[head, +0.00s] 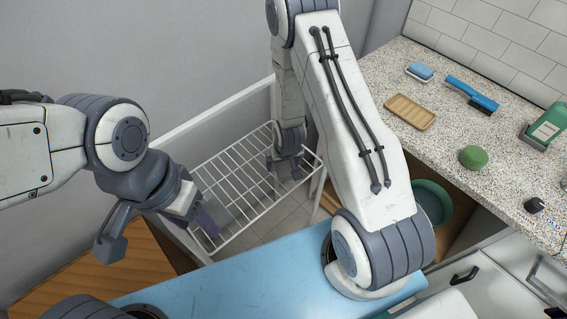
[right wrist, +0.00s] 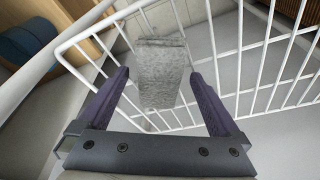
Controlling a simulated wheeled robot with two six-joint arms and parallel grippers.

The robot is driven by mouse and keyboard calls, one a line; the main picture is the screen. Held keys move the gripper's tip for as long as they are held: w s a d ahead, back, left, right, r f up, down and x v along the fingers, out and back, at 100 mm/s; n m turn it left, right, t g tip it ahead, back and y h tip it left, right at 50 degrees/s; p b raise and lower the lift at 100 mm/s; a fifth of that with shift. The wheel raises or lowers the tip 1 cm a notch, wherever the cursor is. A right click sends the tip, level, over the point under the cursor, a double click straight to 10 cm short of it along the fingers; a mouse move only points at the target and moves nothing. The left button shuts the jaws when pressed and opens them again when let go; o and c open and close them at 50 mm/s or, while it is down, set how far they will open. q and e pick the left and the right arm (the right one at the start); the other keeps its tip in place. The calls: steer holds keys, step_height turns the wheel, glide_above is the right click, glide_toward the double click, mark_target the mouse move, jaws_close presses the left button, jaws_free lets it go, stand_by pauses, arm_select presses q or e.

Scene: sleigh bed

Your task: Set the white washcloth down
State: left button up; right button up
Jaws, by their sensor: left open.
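The washcloth (right wrist: 162,75) looks light grey and folded in the right wrist view, against the wires of a white wire rack (right wrist: 222,60). It lies between and just beyond the two purple fingers of my right gripper (right wrist: 160,84), which is open. I cannot tell whether the fingertips touch it. In the head view my right gripper (head: 285,164) points down inside the rack (head: 245,180), and the cloth is hard to make out there. My left gripper (head: 155,222) is open and empty at the rack's left side.
A speckled counter at right holds a wooden soap dish (head: 410,112), a blue sponge (head: 419,71), a blue brush (head: 472,94), a green ball-like item (head: 473,157) and a green bottle (head: 545,126). A green bowl (head: 432,202) sits below it. Grey walls stand behind the rack.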

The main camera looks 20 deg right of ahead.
mark_target(286, 172)
steer(key=s+a+r+n, duration=0.1)
steer(key=s+a+r, duration=0.15)
steer(key=r, duration=0.55)
steer(key=s+a+r+n, duration=0.1)
steer(key=s+a+r, duration=0.15)
steer(key=r, duration=0.55)
steer(key=s+a+r+n+g, duration=0.1)
steer(key=s+a+r+n, duration=0.2)
steer(key=s+a+r, duration=0.2)
steer(key=s+a+r+n+g+y, duration=0.1)
steer(key=s+a+r+n, duration=0.3)
steer(key=s+r, duration=0.5)
steer(key=s+a+g+p, duration=0.1)
steer(key=s, duration=0.3)
steer(key=shift+s, duration=0.35)
steer(key=shift+a, duration=0.1)
